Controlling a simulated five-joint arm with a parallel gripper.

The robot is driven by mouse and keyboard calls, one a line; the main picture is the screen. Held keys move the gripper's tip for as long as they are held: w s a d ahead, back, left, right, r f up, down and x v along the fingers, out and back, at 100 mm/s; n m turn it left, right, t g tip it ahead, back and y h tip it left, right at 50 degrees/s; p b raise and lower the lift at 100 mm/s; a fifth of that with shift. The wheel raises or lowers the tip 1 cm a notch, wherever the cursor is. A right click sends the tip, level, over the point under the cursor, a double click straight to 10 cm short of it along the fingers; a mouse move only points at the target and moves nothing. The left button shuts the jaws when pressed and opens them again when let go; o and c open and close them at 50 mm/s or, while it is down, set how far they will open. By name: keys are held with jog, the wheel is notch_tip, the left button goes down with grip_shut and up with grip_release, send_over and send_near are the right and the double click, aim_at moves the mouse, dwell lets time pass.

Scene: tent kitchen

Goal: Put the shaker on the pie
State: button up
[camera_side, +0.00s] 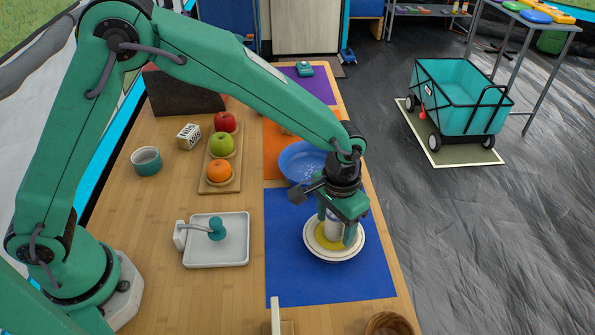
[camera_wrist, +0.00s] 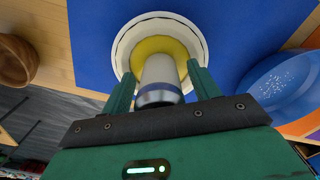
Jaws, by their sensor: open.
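The shaker (camera_side: 332,226) is a small white and grey cylinder with a dark blue band. It stands upright on the yellow pie (camera_side: 322,240), which lies on a white plate (camera_side: 335,256) on the blue mat. In the wrist view the shaker (camera_wrist: 160,78) is in front of the yellow pie (camera_wrist: 149,47), inside the white plate's rim (camera_wrist: 124,50). My gripper (camera_side: 340,236) points down over the plate, its fingers either side of the shaker. In the wrist view my gripper (camera_wrist: 158,85) is open, with gaps between its fingers and the shaker. The shaker's base contact is partly hidden.
A blue bowl (camera_side: 298,160) stands close behind the plate. A white tray (camera_side: 233,251) with a teal-knobbed object lies to the left. A fruit board (camera_side: 211,187) and a teal cup (camera_side: 146,161) are farther back. A brown bowl (camera_side: 388,324) is at the front edge.

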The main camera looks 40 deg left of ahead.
jog(key=shift+r, duration=0.2)
notch_tip(320, 180, up, 12)
dwell(0.6)
dwell(0.5)
jog(key=shift+a+r, duration=0.15)
jog(key=shift+a, duration=0.05)
jog(key=s+a+r+n+t, duration=0.1)
jog(key=s+a+r, duration=0.25)
jog(key=a, duration=0.35)
jog(key=s+a+r+t, duration=0.2)
jog(key=s+a+r, duration=0.15)
jog(key=a, duration=0.35)
jog(key=s+a+r+n+t, duration=0.1)
jog(key=s+a+r, duration=0.25)
jog(key=a, duration=0.25)
jog(key=s+a+f+t, duration=0.1)
jog(key=s+a+f, duration=0.1)
jog(key=s+a, duration=0.3)
jog(key=shift+s+a+f+n+t, duration=0.3)
jog(key=shift+s+a+f, duration=0.1)
jog(key=shift+s, duration=0.8)
